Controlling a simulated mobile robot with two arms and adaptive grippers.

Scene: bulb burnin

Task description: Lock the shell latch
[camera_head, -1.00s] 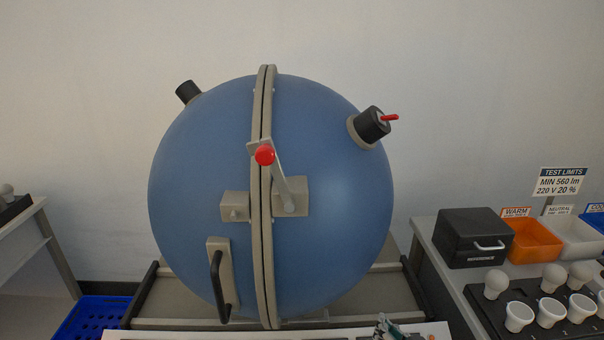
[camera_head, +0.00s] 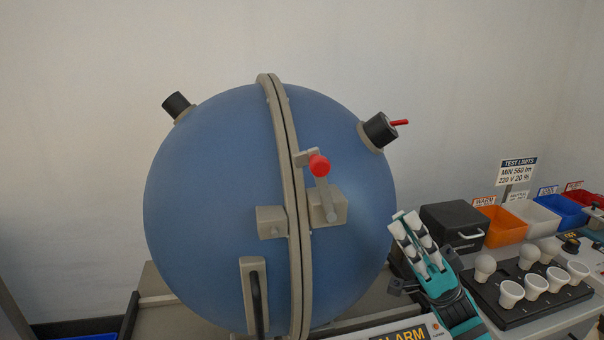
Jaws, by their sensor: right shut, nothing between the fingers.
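The blue sphere shell (camera_head: 210,190) stands upright with its two grey flange rings (camera_head: 285,150) together at a thin dark seam. The latch lever (camera_head: 323,188) with a red knob (camera_head: 319,166) points up from its grey block (camera_head: 336,207) on the right half. Its knob end is near the flange, and a small grey tab sits behind the knob. A second grey block with a peg (camera_head: 272,222) is on the left half. My right gripper (camera_head: 405,219) is shut and empty, to the right of and lower than the latch, apart from it. My left gripper is not visible.
A grey handle plate (camera_head: 254,290) with a black handle is low on the left half. At right are a black box (camera_head: 453,226), an orange bin (camera_head: 501,225), more bins and a black bulb rack (camera_head: 526,294). An ALARM panel (camera_head: 405,335) is at the front edge.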

